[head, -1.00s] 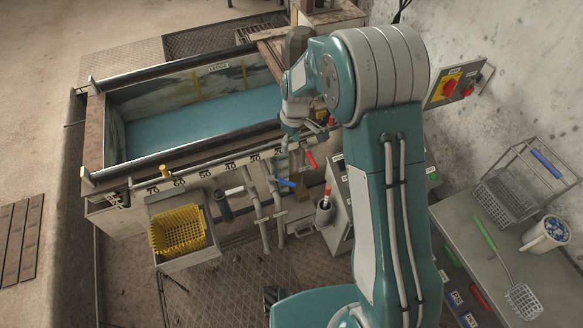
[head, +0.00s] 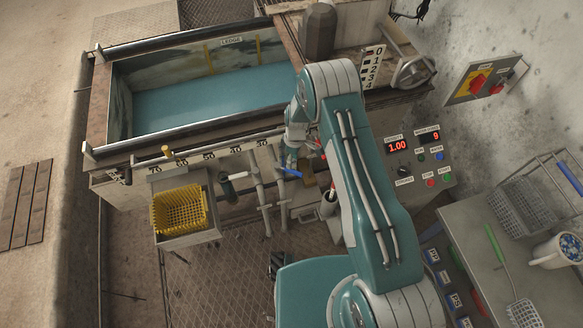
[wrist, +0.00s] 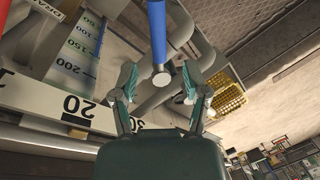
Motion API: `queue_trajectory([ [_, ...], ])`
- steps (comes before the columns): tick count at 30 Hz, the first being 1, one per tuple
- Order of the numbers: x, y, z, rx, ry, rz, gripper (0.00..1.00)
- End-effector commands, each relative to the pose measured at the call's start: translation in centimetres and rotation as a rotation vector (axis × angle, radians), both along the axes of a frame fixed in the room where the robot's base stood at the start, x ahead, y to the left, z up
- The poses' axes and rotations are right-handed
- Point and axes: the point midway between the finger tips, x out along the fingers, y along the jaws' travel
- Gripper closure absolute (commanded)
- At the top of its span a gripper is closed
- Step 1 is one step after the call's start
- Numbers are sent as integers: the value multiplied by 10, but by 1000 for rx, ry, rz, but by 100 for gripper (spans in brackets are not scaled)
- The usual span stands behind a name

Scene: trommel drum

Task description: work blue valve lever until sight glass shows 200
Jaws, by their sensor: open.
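The blue valve lever (head: 291,172) shows small beside the pipes in front of the tank. In the wrist view the blue lever (wrist: 157,28) comes down from the top edge, with a round grey end (wrist: 162,79) between my spread fingers. My gripper (wrist: 159,88) is open around that end, with space on both sides and no clear contact. In the head view my gripper (head: 292,158) is just above the lever, partly hidden by my arm. The sight glass (wrist: 84,52) is a pale strip marked 50 to 200, upside down at upper left; its level is unclear.
A numbered rail (head: 225,154) runs along the tank front. A yellow basket (head: 180,209) stands left of the pipes. A control panel (head: 415,153) with red displays reading 1.00 and 9 lies to my arm's right. Blue water (head: 205,100) fills part of the tank.

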Motion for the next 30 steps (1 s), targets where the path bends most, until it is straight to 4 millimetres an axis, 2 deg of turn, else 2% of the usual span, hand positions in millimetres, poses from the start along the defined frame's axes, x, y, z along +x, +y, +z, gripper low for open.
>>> queue_trajectory([
  [3, -4, 0, -22, 2, 1, 0, 41],
  [9, -8, 3, -46, 0, -1, 0, 41],
  [20, -9, 4, -51, 0, -1, 0, 41],
  [21, -9, 4, -51, 0, -1, 0, 58],
  [24, -9, 3, -51, 0, -1, 0, 100],
  [30, -9, 3, -51, 1, 0, -1, 100],
])
